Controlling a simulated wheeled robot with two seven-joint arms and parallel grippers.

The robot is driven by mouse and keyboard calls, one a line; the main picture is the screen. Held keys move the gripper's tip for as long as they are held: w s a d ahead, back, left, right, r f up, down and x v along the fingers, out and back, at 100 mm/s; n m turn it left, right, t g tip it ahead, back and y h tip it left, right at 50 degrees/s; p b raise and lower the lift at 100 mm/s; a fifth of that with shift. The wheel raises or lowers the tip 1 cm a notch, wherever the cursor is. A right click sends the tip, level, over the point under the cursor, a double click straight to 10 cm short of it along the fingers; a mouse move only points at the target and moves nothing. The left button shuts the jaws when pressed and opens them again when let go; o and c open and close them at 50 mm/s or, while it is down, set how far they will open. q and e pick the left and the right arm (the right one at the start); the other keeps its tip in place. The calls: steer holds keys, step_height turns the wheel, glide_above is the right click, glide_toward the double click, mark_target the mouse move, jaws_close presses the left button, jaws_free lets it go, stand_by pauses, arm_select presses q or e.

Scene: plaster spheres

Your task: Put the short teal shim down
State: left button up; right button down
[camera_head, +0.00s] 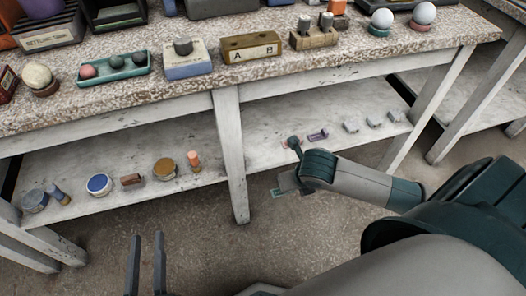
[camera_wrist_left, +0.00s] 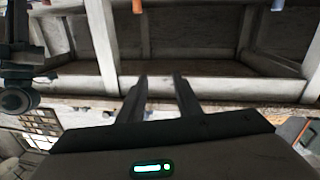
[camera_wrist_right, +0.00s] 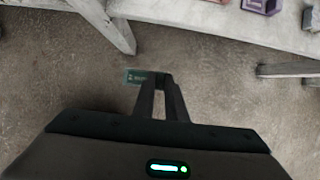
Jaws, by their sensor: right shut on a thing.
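The short teal shim (camera_head: 278,192) is a small flat piece with light marking. It also shows in the right wrist view (camera_wrist_right: 138,77), where it sticks out to the left of the fingertips. My right gripper (camera_wrist_right: 160,80) is shut on one end of it and holds it in the air, with bare floor behind it. In the head view my right gripper (camera_head: 288,183) is partly hidden by its own wrist, in front of the lower shelf's edge. My left gripper (camera_head: 147,238) is open and empty at the bottom left; its spread fingers also show in the left wrist view (camera_wrist_left: 161,78).
The lower shelf (camera_head: 110,203) carries a blue-topped tin (camera_head: 99,184), an orange-topped tin (camera_head: 164,169) and several small pieces. The speckled tabletop (camera_head: 120,45) above holds blocks, trays and spheres. A table leg (camera_head: 231,150) stands left of my right gripper. Some shelf is bare.

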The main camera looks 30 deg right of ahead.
arm_select(q)
steer(key=shift+r, duration=0.15)
arm_select(e)
steer(key=shift+w, duration=0.1)
